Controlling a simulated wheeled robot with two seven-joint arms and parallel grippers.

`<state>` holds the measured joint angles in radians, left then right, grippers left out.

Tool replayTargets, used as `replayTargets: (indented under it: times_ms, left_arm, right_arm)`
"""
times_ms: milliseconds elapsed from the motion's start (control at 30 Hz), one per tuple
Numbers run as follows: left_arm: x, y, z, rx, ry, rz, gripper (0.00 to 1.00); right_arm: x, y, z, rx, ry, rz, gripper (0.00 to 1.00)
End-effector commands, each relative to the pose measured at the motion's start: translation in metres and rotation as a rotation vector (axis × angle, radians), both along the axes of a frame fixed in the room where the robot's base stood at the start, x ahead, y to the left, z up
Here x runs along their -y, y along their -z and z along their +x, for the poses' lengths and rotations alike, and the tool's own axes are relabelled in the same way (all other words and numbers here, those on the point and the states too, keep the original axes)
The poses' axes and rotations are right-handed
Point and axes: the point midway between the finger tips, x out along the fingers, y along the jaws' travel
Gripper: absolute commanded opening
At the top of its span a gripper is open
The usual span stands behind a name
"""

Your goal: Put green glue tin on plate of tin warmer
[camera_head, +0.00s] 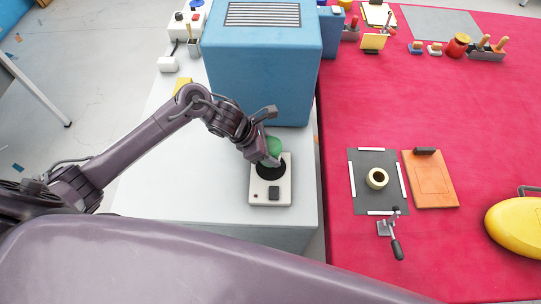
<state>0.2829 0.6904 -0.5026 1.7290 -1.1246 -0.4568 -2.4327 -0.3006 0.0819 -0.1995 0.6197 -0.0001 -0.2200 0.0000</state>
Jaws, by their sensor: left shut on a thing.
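The green glue tin (273,146) is at my left gripper (270,155), which is shut on it. The fingers and wrist hide much of the tin. The tin warmer (284,194) is a small white box with a round black plate (266,172) and a dark square on its front part. It stands on the white bench top near the right edge. The tin and gripper are over the back part of the warmer, at the plate. I cannot tell whether the tin touches the plate. My right gripper is not in view.
A big blue box (251,75) stands just behind the warmer. The red table (445,120) to the right holds a dark mat (365,200) with a tape roll (377,178), an orange board (432,182) and a yellow inflatable (515,227). The white bench (185,180) is clear left of the warmer.

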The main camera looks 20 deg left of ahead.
Motion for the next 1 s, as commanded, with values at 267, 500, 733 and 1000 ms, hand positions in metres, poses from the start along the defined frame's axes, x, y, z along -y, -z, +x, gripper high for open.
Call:
replayTargets:
  times_ms: [267,500,733,1000]
  left_arm:
    - [0.001,0.025,0.0,-0.002,-0.002,-0.002,0.19]
    - [0.001,0.05,0.001,0.004,0.0,-0.002,0.19]
    - [0.0,0.052,0.0,0.0,0.001,0.0,0.6]
    - [0.0,0.052,0.0,0.002,0.0,0.0,0.77]
  right_arm:
    - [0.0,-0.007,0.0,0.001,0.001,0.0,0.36]
    - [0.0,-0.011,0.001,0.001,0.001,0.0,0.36]
    - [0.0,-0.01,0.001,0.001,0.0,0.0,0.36]
    - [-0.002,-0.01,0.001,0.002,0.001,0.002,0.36]
